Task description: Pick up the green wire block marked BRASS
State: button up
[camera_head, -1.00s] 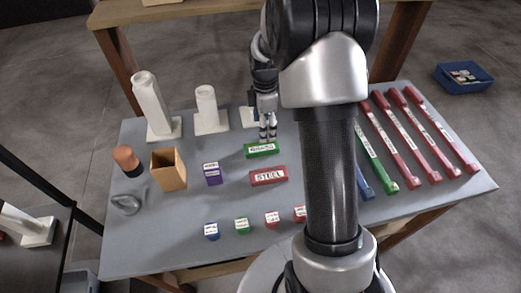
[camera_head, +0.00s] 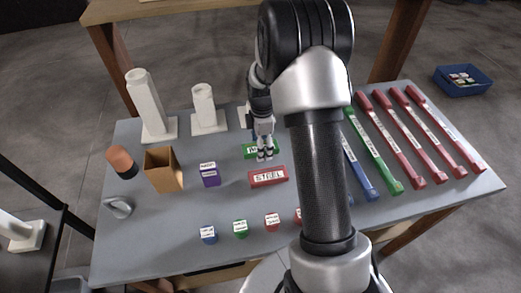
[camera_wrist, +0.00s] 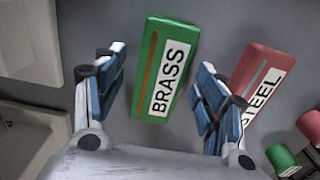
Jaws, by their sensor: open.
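The green wire block marked BRASS (camera_wrist: 153,45) lies on the grey table, its label facing up in the wrist view. In the head view the green block (camera_head: 249,152) is partly hidden behind my gripper (camera_head: 265,156). In the wrist view my gripper (camera_wrist: 158,100) is open, with one blue-padded finger on each side of the block's lower end. The fingers look apart from the block. I cannot tell how far above the table they are.
A red block marked STEEL (camera_head: 268,177) lies close by; in the wrist view it sits just beyond the right finger. Purple blocks (camera_head: 210,176), a wooden box (camera_head: 163,170) and white stands (camera_head: 208,110) are to the left. Long red bars (camera_head: 438,130) lie at right.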

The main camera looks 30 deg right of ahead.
jog(key=shift+c, duration=0.4)
jog(key=c, duration=1.1)
jog(key=shift+r, duration=0.1)
